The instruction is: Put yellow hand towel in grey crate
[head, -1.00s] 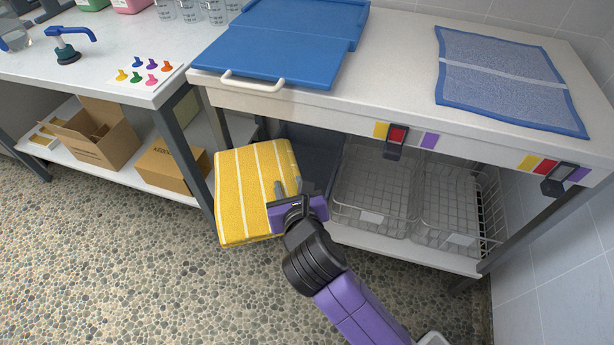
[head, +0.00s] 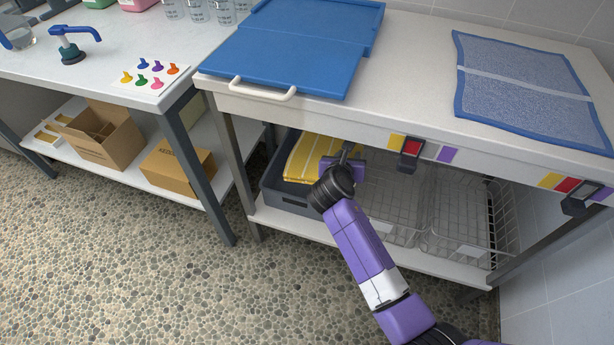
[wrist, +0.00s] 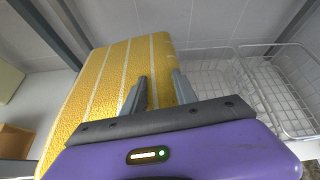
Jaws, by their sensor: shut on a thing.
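The yellow hand towel (head: 303,156), folded with white stripes, is under the right-hand table, above the grey crate (head: 283,197). The crate stands on the lower shelf at its left end; its front wall and left side show. My gripper (head: 345,155) is shut on the towel's right part. In the wrist view the towel (wrist: 110,78) stretches away from the two fingers (wrist: 158,92). I cannot tell whether the towel touches the crate's floor or rim; the crate's inside is mostly hidden.
Wire baskets (head: 460,215) stand right of the crate on the same shelf. The tabletop edge (head: 340,118) and a table leg (head: 236,165) bound the opening. A blue lid (head: 290,45) and a blue-edged towel (head: 530,90) lie on top. Cardboard boxes (head: 178,168) sit left.

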